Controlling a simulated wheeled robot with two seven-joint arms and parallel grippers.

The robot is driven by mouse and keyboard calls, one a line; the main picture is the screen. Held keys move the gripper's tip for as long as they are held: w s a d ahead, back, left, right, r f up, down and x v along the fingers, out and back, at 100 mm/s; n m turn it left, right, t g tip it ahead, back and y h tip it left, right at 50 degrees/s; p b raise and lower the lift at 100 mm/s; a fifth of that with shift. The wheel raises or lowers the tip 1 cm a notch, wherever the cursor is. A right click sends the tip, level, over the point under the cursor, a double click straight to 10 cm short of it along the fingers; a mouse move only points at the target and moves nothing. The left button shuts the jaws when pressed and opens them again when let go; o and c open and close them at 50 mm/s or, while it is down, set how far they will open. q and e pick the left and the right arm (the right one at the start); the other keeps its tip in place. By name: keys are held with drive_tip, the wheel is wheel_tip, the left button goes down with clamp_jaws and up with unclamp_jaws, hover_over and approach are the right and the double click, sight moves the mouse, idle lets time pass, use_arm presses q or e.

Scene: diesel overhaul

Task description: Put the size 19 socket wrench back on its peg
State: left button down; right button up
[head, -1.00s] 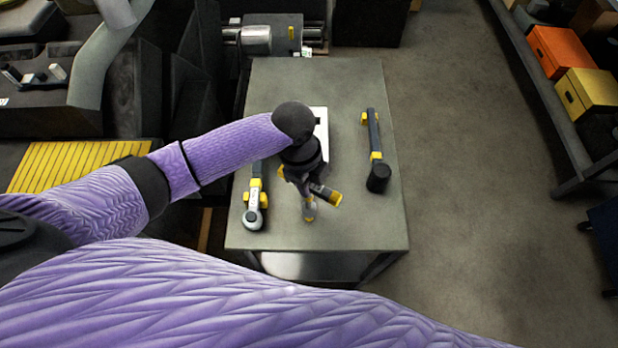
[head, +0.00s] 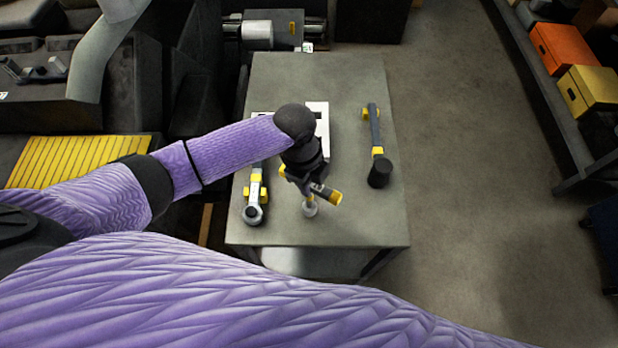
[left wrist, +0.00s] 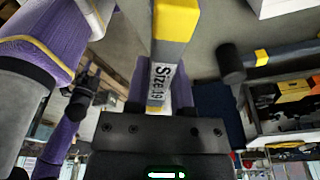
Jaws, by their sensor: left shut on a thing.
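My left gripper (head: 308,184) is shut on the size 19 socket wrench (head: 333,197) above the near part of the grey table. The wrench's yellow and grey handle (left wrist: 175,35) shows in the left wrist view, with a white label reading "Size 19" close to the jaws. A round grey end (head: 310,209) shows below the gripper in the head view. A white piece (head: 319,112) lies behind the gripper on the table, partly hidden by my arm. I cannot make out the peg.
A second wrench (head: 254,195) with yellow parts lies left of the gripper on the table (head: 364,222). A mallet (head: 376,150) with a dark head lies at the right. The table's near right corner is clear. A shelf with orange (head: 560,52) and yellow boxes (head: 590,88) stands farther right.

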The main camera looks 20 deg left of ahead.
use_arm(q)
drive_tip(key=shift+f+b, duration=0.8)
drive_tip(key=shift+f, duration=0.35)
unclamp_jaws()
drive_tip(key=shift+r, duration=0.1)
wheel_tip(320, 180, up, 9)
drive_tip(key=p, duration=1)
drive_tip(key=shift+r, duration=0.15)
drive_tip(key=shift+f, duration=0.25)
